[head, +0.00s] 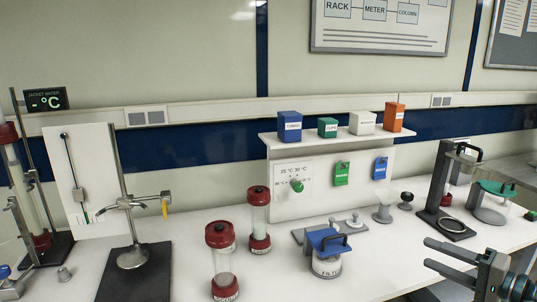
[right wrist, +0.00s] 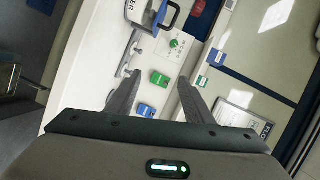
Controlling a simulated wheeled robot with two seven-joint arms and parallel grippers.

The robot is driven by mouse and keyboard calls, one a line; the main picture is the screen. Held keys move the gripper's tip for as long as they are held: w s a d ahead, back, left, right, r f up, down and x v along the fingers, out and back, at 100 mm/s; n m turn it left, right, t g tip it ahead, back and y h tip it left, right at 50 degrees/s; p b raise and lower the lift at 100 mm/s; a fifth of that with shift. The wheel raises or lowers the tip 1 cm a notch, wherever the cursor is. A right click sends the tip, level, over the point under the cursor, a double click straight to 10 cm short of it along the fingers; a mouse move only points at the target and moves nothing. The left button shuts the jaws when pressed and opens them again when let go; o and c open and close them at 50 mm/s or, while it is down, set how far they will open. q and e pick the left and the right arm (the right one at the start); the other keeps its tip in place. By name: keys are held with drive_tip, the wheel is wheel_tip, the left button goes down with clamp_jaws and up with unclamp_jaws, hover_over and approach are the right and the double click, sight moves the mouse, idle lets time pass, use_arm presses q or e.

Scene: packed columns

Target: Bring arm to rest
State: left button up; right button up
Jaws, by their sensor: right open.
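My right gripper (head: 428,254) comes in at the lower right of the head view, over the right front part of the bench. Its two dark fingers point left and are apart, with nothing between them. In the right wrist view the gripper (right wrist: 158,76) is also open and empty; the green and blue tags of the panel show beyond its fingers, apart from them. My left gripper is not in the frames.
A blue-lidded jar (head: 327,262) and two red-capped columns (head: 222,268) stand left of the right gripper. A dark stand (head: 440,205) and a green-lidded jar (head: 491,206) are behind it. A clamp stand (head: 131,257) is at left. The white bench (head: 390,262) is bare near the gripper.

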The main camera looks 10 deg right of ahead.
drive_tip(key=s+d+f+g+h, duration=0.2)
drive_tip(key=f+h, duration=0.1)
drive_tip(key=f, duration=1.5)
drive_tip(key=s+d+f+g+h, duration=0.1)
drive_tip(key=s+f+h, duration=0.15)
drive_tip(key=f, duration=1.45)
drive_tip(key=s+a+f+n+g+h, duration=0.1)
drive_tip(key=s+a+f+n, duration=0.1)
drive_tip(key=s+a+f, duration=0.45)
drive_tip(key=s+a+f+n+g, duration=0.15)
drive_tip(key=a+f, duration=0.25)
drive_tip(key=f, duration=0.6)
drive_tip(key=s+a+f+n+g+h, duration=0.1)
drive_tip(key=s+a+f+n, duration=0.1)
drive_tip(key=s+a+f, duration=0.45)
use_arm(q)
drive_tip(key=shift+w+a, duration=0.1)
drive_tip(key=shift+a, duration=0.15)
use_arm(e)
drive_tip(key=s+a+f+n, duration=0.2)
drive_tip(key=a+f, duration=0.1)
drive_tip(key=a, duration=0.4)
drive_tip(key=s+a+f+n+g+y, duration=0.1)
drive_tip(key=s+a+f+n, duration=0.2)
drive_tip(key=a, duration=0.4)
drive_tip(key=s+a+f+n+g+y, duration=0.1)
drive_tip(key=s+a+f+n, duration=0.1)
drive_tip(key=a+f, duration=0.3)
drive_tip(key=shift+s+a, duration=0.45)
drive_tip(key=shift+a, duration=0.45)
